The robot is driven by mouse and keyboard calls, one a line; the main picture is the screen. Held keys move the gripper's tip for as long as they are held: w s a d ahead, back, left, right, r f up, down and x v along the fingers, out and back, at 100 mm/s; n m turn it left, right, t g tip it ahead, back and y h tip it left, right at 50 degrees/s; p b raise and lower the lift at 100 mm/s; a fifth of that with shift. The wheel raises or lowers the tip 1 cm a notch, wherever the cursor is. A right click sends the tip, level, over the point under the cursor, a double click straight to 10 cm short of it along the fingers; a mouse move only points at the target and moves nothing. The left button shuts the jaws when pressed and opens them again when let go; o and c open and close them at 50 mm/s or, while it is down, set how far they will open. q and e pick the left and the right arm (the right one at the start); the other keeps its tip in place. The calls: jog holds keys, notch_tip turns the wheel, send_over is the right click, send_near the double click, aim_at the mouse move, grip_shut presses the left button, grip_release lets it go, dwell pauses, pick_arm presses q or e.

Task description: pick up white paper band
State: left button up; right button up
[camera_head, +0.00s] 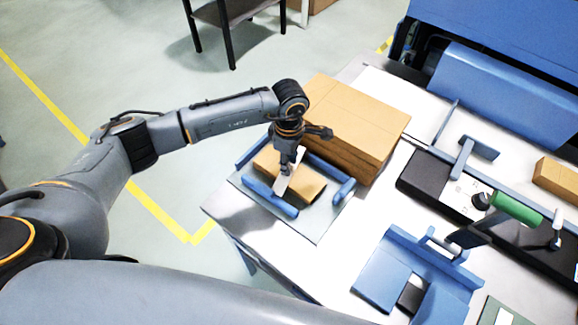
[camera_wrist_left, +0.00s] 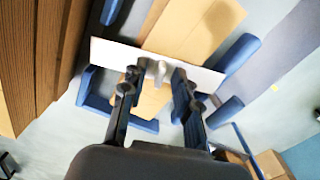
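The white paper band (camera_wrist_left: 112,54) is a long pale strip. In the left wrist view it runs crosswise beneath my left gripper and reaches past the edge of the small kraft box (camera_wrist_left: 208,25). In the head view the band (camera_head: 282,184) shows partly at the gripper's tip, over the kraft box (camera_head: 308,186). My left gripper (camera_head: 286,170) points down at the box. In the left wrist view its fingers (camera_wrist_left: 155,74) reach the band's middle, with light grey parts between them. Whether they pinch the band is unclear. My right gripper is not in view.
Blue guides (camera_head: 270,198) surround the small box on a grey plate (camera_head: 319,228). A large cardboard stack (camera_head: 358,118) stands close behind. A blue holder (camera_head: 385,276), a black device (camera_head: 428,180) and a green roll (camera_head: 515,208) are to the right. White tabletop (camera_head: 345,270) is clear in front.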

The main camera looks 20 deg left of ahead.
pick_arm(q)
grip_shut()
jog(key=shift+r, duration=0.1)
